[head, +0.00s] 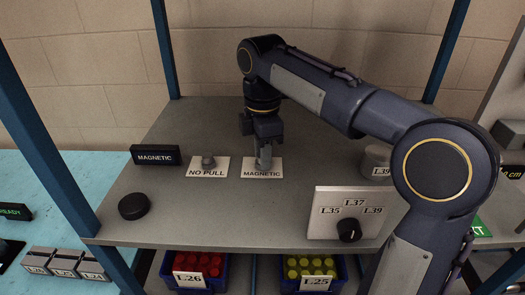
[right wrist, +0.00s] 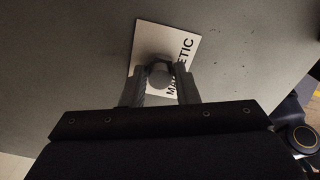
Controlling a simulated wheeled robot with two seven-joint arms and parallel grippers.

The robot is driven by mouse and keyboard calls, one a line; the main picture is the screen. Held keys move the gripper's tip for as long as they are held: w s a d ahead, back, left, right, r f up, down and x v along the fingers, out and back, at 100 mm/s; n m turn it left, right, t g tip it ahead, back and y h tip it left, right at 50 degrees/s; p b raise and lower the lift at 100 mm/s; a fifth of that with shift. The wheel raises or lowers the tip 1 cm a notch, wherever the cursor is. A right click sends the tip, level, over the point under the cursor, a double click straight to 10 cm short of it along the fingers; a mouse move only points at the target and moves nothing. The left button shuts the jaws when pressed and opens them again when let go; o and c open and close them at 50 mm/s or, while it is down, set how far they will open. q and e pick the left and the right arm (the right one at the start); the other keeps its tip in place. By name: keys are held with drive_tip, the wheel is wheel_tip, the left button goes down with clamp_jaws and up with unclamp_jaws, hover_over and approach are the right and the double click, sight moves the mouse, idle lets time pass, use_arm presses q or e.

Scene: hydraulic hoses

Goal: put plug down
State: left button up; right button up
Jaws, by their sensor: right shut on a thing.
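My right gripper (head: 264,157) points straight down over the white MAGNETIC card (head: 262,174) on the grey shelf (head: 200,225). In the right wrist view the gripper (right wrist: 160,80) is shut on a grey round-topped plug (right wrist: 158,76), with a finger on each side of it. The MAGNETIC card (right wrist: 185,48) lies beneath the plug. The fingers hide most of the plug in the head view, so I cannot tell whether it touches the card. A similar grey plug (head: 208,161) stands on the NO PULL card (head: 206,172) to the left. My left gripper is not in view.
A black MAGNETIC sign (head: 155,155) and a black puck (head: 134,206) are on the shelf's left. A dial panel (head: 345,213) and a grey L39 cylinder (head: 377,160) are on the right. Bins of red caps (head: 200,266) and yellow caps (head: 310,268) sit below.

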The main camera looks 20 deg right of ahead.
drive_tip(key=shift+f, duration=0.15)
drive_tip(key=o, duration=1.1)
drive_tip(key=shift+c, duration=0.2)
wheel_tip(320, 180, up, 8)
drive_tip(key=shift+f+p, duration=0.1)
drive_tip(key=shift+p, duration=0.3)
